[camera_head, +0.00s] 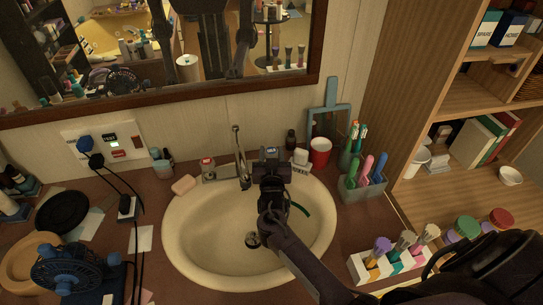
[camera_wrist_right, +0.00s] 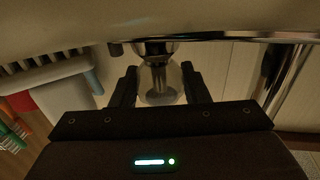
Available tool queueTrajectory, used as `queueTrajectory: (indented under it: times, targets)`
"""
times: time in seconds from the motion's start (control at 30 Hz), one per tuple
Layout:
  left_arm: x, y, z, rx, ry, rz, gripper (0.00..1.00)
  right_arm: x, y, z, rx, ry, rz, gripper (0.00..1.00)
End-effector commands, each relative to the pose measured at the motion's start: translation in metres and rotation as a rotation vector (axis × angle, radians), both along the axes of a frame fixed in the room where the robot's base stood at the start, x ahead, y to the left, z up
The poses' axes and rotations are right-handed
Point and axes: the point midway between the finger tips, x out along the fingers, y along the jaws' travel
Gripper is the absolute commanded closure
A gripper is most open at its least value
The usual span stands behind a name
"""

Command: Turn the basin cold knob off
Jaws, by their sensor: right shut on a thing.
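The basin (camera_head: 190,235) is a cream oval sink set in the counter. Its chrome spout (camera_head: 238,150) stands at the back rim, with a clear red-topped knob (camera_head: 207,163) to its left. My right gripper (camera_head: 271,160) is at the back rim right of the spout and covers most of the cold knob there. In the right wrist view the clear cold knob (camera_wrist_right: 158,88) with its chrome stem sits between the two fingers of my right gripper (camera_wrist_right: 159,78), which are shut on it. How far the knob is turned cannot be told. My left gripper is not in view.
A red cup (camera_head: 320,151), a small white box (camera_head: 300,158) and a holder of coloured brushes (camera_head: 362,187) stand right of the gripper. A soap bar (camera_head: 184,185) lies left of the basin. A mirror (camera_head: 150,103) hangs behind, and wooden shelves (camera_head: 420,130) stand at the right.

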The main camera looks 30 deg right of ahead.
Motion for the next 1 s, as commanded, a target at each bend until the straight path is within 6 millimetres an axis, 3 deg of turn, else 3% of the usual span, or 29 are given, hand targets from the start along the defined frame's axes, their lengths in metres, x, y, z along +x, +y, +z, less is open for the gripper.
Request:
queueTrajectory:
  times: [0.2, 0.23, 0.4, 0.73, 1.0]
  targets:
    - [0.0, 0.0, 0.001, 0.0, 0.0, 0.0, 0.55, 0.0, -0.001, 0.001, 0.0, -0.001, -0.001, 0.81]
    - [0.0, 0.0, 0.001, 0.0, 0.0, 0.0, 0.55, 0.0, -0.001, 0.001, 0.0, -0.001, -0.001, 0.57]
    - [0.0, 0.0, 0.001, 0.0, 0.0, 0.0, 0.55, 0.0, 0.0, 0.001, 0.0, -0.001, 0.0, 0.38]
    - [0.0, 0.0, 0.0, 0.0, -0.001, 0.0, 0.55, -0.005, 0.002, -0.001, 0.0, 0.001, 0.001, 0.38]
    - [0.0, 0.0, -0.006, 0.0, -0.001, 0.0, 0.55, -0.044, 0.022, -0.002, 0.002, 0.001, 0.002, 0.38]
